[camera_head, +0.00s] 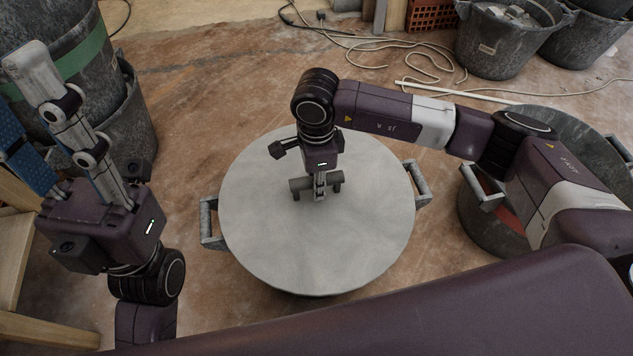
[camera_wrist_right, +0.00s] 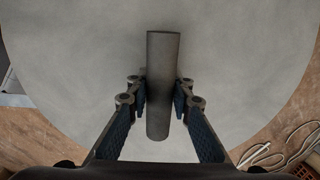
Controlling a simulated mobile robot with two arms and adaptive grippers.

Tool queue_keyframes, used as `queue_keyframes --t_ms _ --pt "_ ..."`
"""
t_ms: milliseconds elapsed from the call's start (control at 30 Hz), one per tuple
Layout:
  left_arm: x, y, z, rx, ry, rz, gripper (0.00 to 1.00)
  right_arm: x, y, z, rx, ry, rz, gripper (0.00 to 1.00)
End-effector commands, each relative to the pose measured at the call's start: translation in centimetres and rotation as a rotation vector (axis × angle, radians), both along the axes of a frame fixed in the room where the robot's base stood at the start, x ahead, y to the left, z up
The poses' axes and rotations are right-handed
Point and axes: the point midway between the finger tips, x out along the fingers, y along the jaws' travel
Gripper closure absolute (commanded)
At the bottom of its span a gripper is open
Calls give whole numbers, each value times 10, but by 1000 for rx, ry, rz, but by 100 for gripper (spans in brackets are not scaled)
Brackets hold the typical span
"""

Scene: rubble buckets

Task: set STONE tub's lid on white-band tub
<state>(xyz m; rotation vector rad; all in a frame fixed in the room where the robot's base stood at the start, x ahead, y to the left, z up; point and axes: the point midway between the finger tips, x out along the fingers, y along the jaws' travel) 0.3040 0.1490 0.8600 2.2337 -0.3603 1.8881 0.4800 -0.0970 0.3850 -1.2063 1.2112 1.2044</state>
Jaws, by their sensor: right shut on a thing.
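A round grey lid (camera_head: 265,235) lies over a tub in the middle of the floor and looks roughly level. The tub's grey side handles (camera_head: 208,222) stick out left and right. Its wall and any band are hidden, so I cannot tell whether the lid rests on the rim. My right gripper (camera_head: 318,192) points down at the lid's centre, shut on its bar handle (camera_wrist_right: 163,85). In the right wrist view the fingers (camera_wrist_right: 163,103) flank the bar. My left gripper (camera_head: 25,115) is raised at the left, its fingers spread, with nothing seen between them.
A dark tub with a green band (camera_head: 80,60) stands at the left, near a wooden frame (camera_head: 12,260). An open tub (camera_head: 480,225) with something red inside stands at the right, partly behind my right arm. Rubble buckets (camera_head: 500,50) and loose cable (camera_head: 430,60) lie at the back.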

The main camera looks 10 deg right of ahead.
Motion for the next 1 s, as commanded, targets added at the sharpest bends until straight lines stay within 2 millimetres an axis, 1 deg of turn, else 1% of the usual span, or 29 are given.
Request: queue_keyframes --t_ms 33,200,433,567,667,900,1000 --pt "0 0 3 0 -11 0 63 1 0 1 1 -2 0 77" --pt "-2 0 7 -4 -25 1 63 0 0 1 1 -1 0 59" --pt "-1 1 5 -5 -19 2 63 0 0 -1 -1 1 0 59" --pt "-1 1 4 -2 -17 1 63 0 0 6 0 0 0 59" --pt "-1 0 4 -3 -18 0 63 1 0 20 1 -4 0 59" --pt "-2 0 5 -2 -19 0 63 2 0 72 1 -6 1 59" --pt "-2 0 5 -2 -19 0 63 1 0 91 1 -5 1 59"
